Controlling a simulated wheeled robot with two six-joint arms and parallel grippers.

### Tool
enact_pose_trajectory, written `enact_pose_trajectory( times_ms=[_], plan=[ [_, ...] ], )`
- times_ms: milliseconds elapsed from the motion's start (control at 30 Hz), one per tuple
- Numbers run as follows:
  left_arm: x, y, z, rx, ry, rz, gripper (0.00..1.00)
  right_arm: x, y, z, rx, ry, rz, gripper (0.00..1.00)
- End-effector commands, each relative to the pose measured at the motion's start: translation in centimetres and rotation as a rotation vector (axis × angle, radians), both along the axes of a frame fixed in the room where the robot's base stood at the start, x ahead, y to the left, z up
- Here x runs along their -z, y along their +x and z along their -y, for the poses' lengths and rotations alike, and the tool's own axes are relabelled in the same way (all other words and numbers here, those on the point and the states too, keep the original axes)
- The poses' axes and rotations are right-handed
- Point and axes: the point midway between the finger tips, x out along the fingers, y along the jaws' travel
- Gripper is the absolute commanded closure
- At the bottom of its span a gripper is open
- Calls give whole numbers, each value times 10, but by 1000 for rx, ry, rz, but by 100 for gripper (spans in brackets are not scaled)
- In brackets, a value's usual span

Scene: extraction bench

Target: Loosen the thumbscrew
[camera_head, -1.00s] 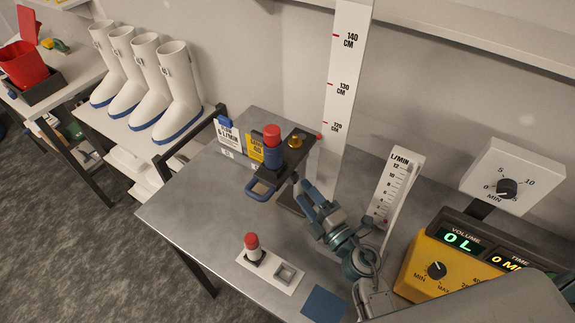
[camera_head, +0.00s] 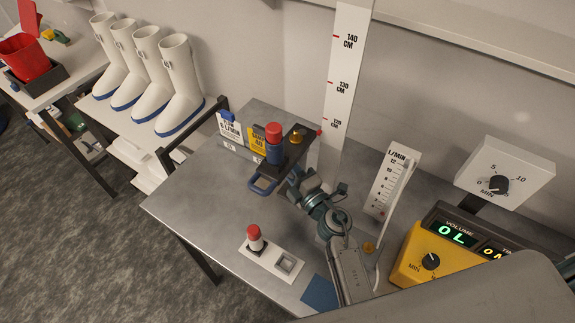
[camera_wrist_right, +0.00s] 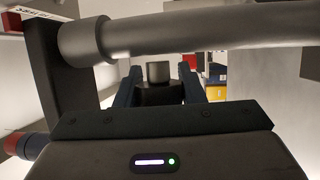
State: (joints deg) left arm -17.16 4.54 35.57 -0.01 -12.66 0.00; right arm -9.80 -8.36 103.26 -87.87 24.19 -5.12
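In the right wrist view a short dark round knob (camera_wrist_right: 158,72), which looks like the thumbscrew, stands ahead between the fingers of my right gripper (camera_wrist_right: 160,88). The fingers are apart, one on each side of the knob, with a gap showing at each side. I cannot tell how deep the knob sits between them. In the head view my right gripper (camera_head: 297,182) is at the near right side of the dark bracket (camera_head: 293,152), by the height scale; its fingertips are partly hidden there. The bracket carries a red-and-blue cylinder (camera_head: 275,147) and a brass knob (camera_head: 297,136). My left gripper is out of view.
A thick grey bar (camera_wrist_right: 200,35) crosses above the fingers in the wrist view. On the bench are a blue loop handle (camera_head: 263,185), a white two-slot holder (camera_head: 268,260) with a red-capped piece, a yellow meter (camera_head: 425,262) and a flow scale (camera_head: 392,184). The bench's left part is clear.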

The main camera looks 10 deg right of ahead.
Motion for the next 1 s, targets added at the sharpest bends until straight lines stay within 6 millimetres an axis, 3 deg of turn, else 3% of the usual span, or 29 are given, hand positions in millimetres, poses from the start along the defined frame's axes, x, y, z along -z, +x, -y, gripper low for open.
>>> enact_pose_trajectory(
  times_ms=[33,100,1000],
  plan=[
    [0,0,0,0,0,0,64,1,0,0,1,-1,-2,78],
    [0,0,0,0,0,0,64,1,0,0,1,-1,-2,87],
    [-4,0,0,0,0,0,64,4,0,-2,-8,-196,-193,87]
  ],
)
